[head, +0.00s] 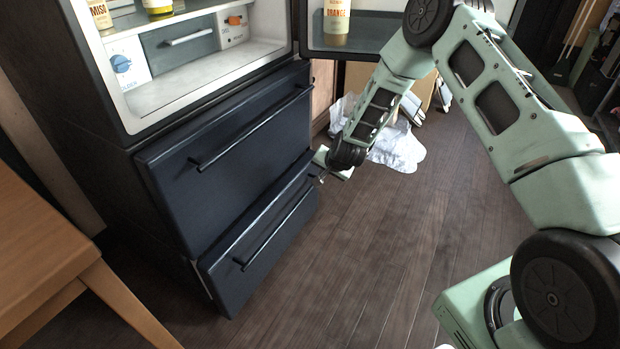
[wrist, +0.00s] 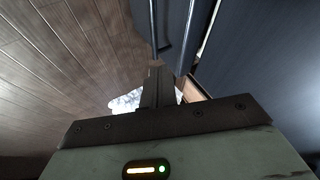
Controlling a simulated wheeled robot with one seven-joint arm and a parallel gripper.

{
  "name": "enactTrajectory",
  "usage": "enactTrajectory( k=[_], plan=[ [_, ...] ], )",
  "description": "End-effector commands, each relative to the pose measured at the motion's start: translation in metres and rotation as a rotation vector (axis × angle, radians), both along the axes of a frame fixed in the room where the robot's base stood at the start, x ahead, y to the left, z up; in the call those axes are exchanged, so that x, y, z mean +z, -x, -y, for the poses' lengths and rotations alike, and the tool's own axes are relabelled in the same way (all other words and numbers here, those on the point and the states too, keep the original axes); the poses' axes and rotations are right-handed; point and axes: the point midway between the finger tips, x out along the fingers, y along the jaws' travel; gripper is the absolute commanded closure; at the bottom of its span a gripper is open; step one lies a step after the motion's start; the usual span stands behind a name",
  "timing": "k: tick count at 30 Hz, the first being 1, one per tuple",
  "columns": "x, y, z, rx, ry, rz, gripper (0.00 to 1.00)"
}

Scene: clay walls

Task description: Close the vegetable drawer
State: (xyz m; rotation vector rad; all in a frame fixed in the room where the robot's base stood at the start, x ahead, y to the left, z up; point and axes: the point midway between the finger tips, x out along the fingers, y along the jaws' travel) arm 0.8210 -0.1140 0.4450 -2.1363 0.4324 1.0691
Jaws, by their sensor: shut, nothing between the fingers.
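Two dark drawers with long bar handles sit below the open compartment of a fridge. The lower drawer (head: 265,252) stands out a little past the upper drawer (head: 220,185), with a strip of its top edge showing. No label shows which one is the vegetable drawer. My gripper (head: 322,174) is shut and empty at the right end of the drawer fronts, close to the lower drawer. Whether it touches is unclear. In the wrist view, my closed fingers (wrist: 156,72) point along the dark front beside two bars (wrist: 153,25).
The fridge door (head: 365,35) stands open at the upper right, with a bottle on its shelf. A white cloth (head: 398,150) lies on the floor behind my gripper. A wooden table (head: 40,250) is at the left. The floor (head: 370,260) before the drawers is clear.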

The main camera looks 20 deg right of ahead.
Motion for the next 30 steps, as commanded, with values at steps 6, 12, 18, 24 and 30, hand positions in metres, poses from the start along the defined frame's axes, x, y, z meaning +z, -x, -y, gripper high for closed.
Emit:
enactTrajectory(
  k=[6,12,18,24,30],
  plan=[
    [-0.05,0.047,-0.004,0.026,-0.184,0.019,1.0],
    [-0.052,0.085,-0.036,0.072,-0.464,0.096,1.0],
    [-0.032,0.102,-0.057,0.108,-0.639,0.154,1.0],
    [-0.035,0.096,-0.068,0.118,-0.664,0.164,1.0],
    [-0.056,0.071,-0.088,0.12,-0.661,0.165,1.0]
  ],
)
